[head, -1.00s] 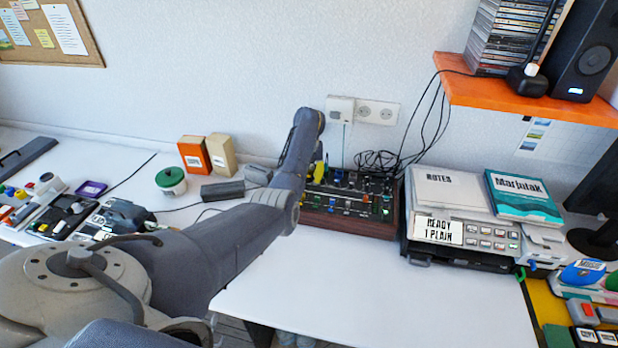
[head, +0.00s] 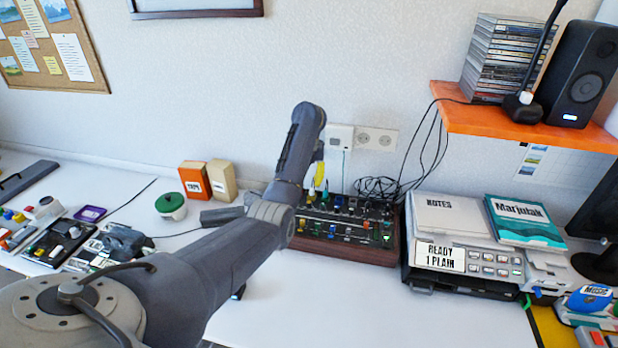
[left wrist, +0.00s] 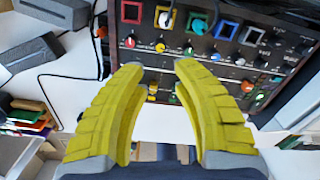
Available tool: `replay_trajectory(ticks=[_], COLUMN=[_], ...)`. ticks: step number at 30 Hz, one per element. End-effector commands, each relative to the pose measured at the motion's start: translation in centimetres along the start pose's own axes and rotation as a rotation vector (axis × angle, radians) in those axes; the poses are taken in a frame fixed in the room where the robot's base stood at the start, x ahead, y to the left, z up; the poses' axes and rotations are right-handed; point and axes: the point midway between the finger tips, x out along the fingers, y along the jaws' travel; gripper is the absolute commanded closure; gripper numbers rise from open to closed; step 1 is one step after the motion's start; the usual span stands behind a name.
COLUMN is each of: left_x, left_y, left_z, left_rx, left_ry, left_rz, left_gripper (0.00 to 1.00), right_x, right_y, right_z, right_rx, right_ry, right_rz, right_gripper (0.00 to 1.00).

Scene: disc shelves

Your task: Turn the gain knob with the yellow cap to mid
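The mixer panel (head: 345,250) with wooden sides stands against the wall. In the left wrist view its face (left wrist: 205,75) shows rows of knobs and coloured frames. A knob with a yellow cap (left wrist: 160,46) sits in the second row, just beyond my fingertips. Its pointer direction is too small to read. My left gripper (left wrist: 160,66) has yellow fingers, is open and empty, and points at the panel. The fingertips look apart from the knob. In the head view my left gripper (head: 318,178) is over the panel's back left, partly hidden by my arm. My right gripper is not in view.
Black cables (head: 378,188) lie behind the panel. A printer (head: 460,250) stands close on its right. The orange shelf (head: 490,122) is above right. The tabletop (head: 300,300) in front is clear.

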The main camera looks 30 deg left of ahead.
Motion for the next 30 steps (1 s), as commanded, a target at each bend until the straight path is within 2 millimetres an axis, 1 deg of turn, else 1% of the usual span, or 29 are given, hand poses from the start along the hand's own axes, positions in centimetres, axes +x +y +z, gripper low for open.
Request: replay_trajectory(ticks=[3,8,19,22,23,26,29,30], left_x=[-0.8,-1.4,-1.6,-1.4,-1.2,-0.8,-0.7,-1.1], left_y=[0.0,0.0,0.0,0.7,1.3,4.7,10.3,13.0], left_z=[0.0,0.0,0.0,0.3,0.5,1.8,3.8,4.6], left_rx=[0.0,0.0,0.0,-0.002,-0.004,-0.008,-0.006,-0.003], left_ry=[-0.002,-0.002,-0.002,-0.012,-0.02,-0.071,-0.149,-0.184], left_rz=[0.001,-0.001,-0.001,0.022,0.039,0.145,0.329,0.419], left_gripper=[0.72,0.72,0.71,0.72,0.72,0.72,0.72,0.72], right_x=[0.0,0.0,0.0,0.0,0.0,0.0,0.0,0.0], right_y=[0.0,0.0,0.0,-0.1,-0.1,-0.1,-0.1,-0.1], right_z=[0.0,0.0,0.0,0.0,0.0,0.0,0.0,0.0], right_rx=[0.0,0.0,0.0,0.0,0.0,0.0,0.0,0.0], right_ry=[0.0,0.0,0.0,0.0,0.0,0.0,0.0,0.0], right_rz=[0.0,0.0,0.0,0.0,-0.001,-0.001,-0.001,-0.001], right_gripper=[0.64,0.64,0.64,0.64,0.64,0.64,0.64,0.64])
